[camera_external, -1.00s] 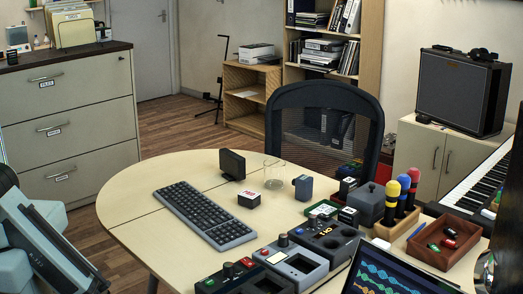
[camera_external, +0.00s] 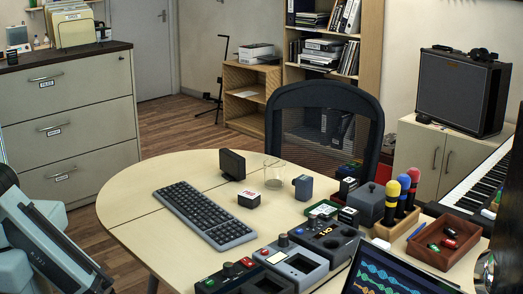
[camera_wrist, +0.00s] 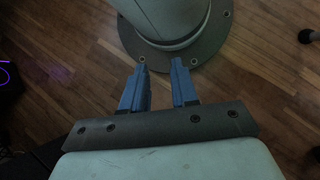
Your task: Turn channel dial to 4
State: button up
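Several dark control boxes stand at the front of the table in the external view. One black box (camera_external: 327,240) carries small knobs and a lit orange readout; its digits are too small to read surely. A grey box (camera_external: 291,263) with a dark knob and a red button stands beside it, and another dark box (camera_external: 243,278) has red and green knobs. I cannot tell which knob is the channel dial. My gripper (camera_wrist: 158,68) shows in the wrist view with its two blue fingers apart and nothing between them. It points at the wooden floor near my base, away from the table.
A keyboard (camera_external: 206,215), a small black screen (camera_external: 232,165), a clear glass (camera_external: 274,172) and a small labelled box (camera_external: 249,199) are on the table (camera_external: 135,202). A laptop (camera_external: 385,275) and a brown tray (camera_external: 445,243) stand at the right. The table's left end is clear.

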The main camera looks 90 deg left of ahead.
jog(key=o, duration=0.4)
jog(key=w+d+r+m, duration=0.1)
jog(key=r, duration=0.1)
jog(key=w+d+r+m+h, duration=0.1)
jog(key=r, duration=0.1)
jog(key=w+d+r+m+g, duration=0.1)
jog(key=d+r, duration=0.1)
jog(key=shift+w, duration=0.35)
jog(key=shift+o, duration=0.2)
jog(key=w+d+r+m+g+h, duration=0.1)
jog(key=w+d+r+m, duration=0.15)
jog(key=r, duration=0.35)
jog(key=w+d+r+m+g+h, duration=0.1)
jog(key=w+d+r+m+h, duration=0.15)
jog(key=r, duration=0.25)
notch_tip(320, 180, up, 27)
jog(key=n+t+y, duration=0.1)
jog(key=n+t, duration=0.9)
jog(key=n, duration=0.4)
send_over(313, 216)
jog(key=s+d, duration=1.3)
jog(key=shift+w+f, duration=0.2)
jog(key=shift+w, duration=0.05)
jog(key=w+a+r+n+y, duration=0.4)
jog(key=w+a+r, duration=0.4)
jog(key=w+a, duration=0.5)
jog(key=f, duration=1.3)
jog(key=shift+s+d+f, duration=0.1)
jog(key=shift+s+f, duration=0.2)
grip_shut()
